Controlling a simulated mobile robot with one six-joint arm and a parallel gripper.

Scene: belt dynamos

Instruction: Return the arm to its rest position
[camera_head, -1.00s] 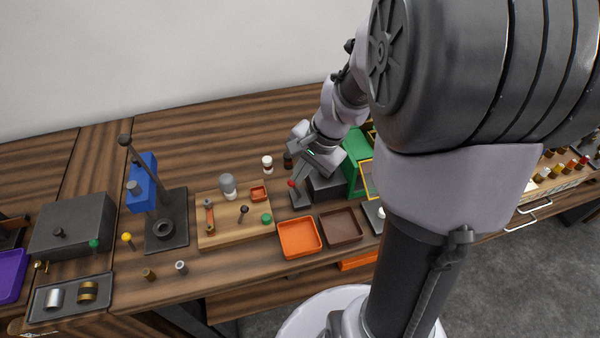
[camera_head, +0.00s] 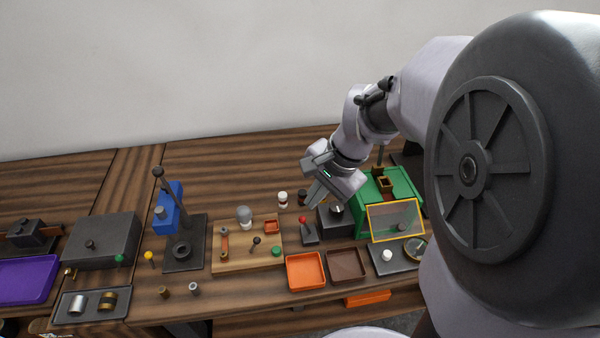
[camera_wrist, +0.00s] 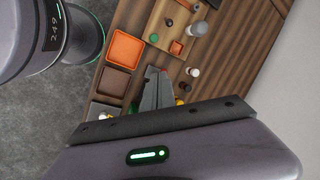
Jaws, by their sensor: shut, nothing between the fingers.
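My gripper (camera_head: 314,193) is shut and empty in the head view. It hangs in the air above the bench, over the area of a small dark block with a red-knobbed lever (camera_head: 303,222) and a dark box (camera_head: 336,220). My arm reaches in from the right and bends down at the wrist. In the wrist view the closed fingers (camera_wrist: 158,78) point toward the bench, and they hide part of what lies under them.
A green machine with a yellow-framed clear panel (camera_head: 396,220) stands just right of my gripper. An orange tray (camera_head: 305,271) and a brown tray (camera_head: 346,265) lie in front. A blue lever press (camera_head: 168,208) and wooden board (camera_head: 240,262) stand left. Open air lies above the bench.

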